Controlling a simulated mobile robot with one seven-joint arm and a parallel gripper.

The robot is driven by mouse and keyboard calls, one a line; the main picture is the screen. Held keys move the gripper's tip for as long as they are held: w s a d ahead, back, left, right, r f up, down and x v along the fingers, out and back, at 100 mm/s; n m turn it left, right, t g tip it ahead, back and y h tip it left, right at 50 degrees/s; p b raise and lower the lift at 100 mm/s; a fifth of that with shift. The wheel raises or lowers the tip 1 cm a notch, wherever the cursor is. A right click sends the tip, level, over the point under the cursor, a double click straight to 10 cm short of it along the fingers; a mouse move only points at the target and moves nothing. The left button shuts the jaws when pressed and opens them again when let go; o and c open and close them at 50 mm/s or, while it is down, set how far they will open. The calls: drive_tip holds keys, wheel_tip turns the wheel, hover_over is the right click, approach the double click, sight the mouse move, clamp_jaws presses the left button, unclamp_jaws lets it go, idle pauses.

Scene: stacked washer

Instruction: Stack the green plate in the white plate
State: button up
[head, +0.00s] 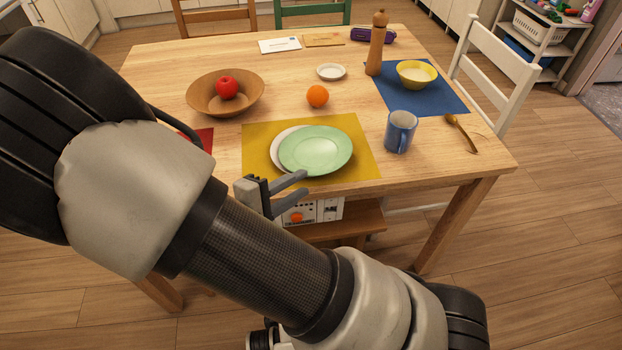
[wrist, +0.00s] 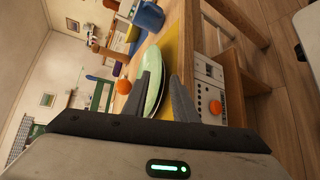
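The green plate (head: 316,150) lies over the white plate (head: 278,152) on the yellow mat (head: 262,130), set off to the right. Only the white plate's left part shows; I cannot tell whether the green one is seated flat. My gripper (head: 305,183) is at the table's front edge, just in front of the plates. Its two fingers are apart with nothing visibly held between them.
A blue mug (head: 400,132) stands right of the plates, and an orange (head: 317,96) lies behind them. A wooden bowl (head: 206,103) with a red apple (head: 226,87) is at the back left. A yellow bowl (head: 416,75) and pepper mill (head: 377,45) stand at the back right.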

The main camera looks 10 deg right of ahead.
drive_tip(key=shift+b+x, duration=0.4)
drive_tip(key=shift+x, duration=2.35)
clamp_jaws()
